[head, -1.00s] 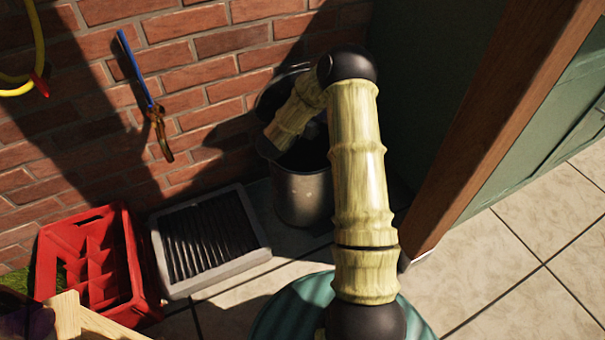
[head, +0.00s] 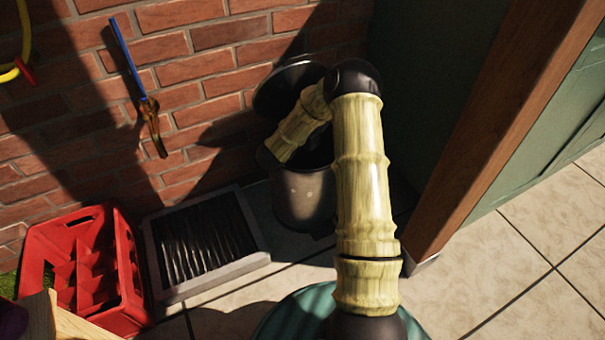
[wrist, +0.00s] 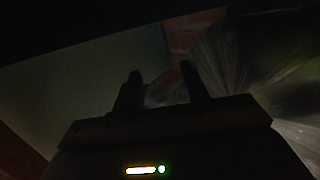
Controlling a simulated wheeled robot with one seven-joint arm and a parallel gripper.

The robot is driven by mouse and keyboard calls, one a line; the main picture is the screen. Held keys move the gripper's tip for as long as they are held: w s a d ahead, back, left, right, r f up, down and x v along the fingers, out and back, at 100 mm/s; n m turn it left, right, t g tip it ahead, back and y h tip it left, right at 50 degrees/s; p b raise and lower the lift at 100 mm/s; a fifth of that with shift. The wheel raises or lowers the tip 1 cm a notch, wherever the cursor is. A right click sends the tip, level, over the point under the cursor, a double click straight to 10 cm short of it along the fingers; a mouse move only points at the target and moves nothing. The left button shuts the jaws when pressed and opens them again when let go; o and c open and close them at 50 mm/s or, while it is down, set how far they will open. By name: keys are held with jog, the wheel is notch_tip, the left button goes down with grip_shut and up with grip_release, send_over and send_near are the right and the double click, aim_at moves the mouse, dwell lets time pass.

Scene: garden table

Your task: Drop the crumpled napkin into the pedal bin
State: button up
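The dark pedal bin (head: 303,205) stands against the brick wall with its lid (head: 280,90) raised. My arm reaches over it and its end dips into the bin's mouth, so my gripper is hidden in the head view. In the very dark wrist view my gripper (wrist: 162,82) has its two fingers partly apart. A dim, pale, rounded shape between them looks like the crumpled napkin (wrist: 161,92), filling most of the gap. Streaked metal, which looks like part of the bin, shows at the right of that view.
A grey tray with dark ridges (head: 257,264) lies left of the bin, and a red crate (head: 120,318) is farther left. A wooden post (head: 490,140) and green panels stand at the right. A blue-handled tool (head: 132,65) hangs on the wall. Tiled floor is clear at lower right.

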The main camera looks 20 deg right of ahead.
jog(key=o, duration=0.4)
jog(key=shift+a, duration=0.1)
jog(key=shift+r, duration=0.1)
notch_tip(320, 180, up, 10)
jog(key=p, duration=0.6)
jog(key=shift+p, duration=0.4)
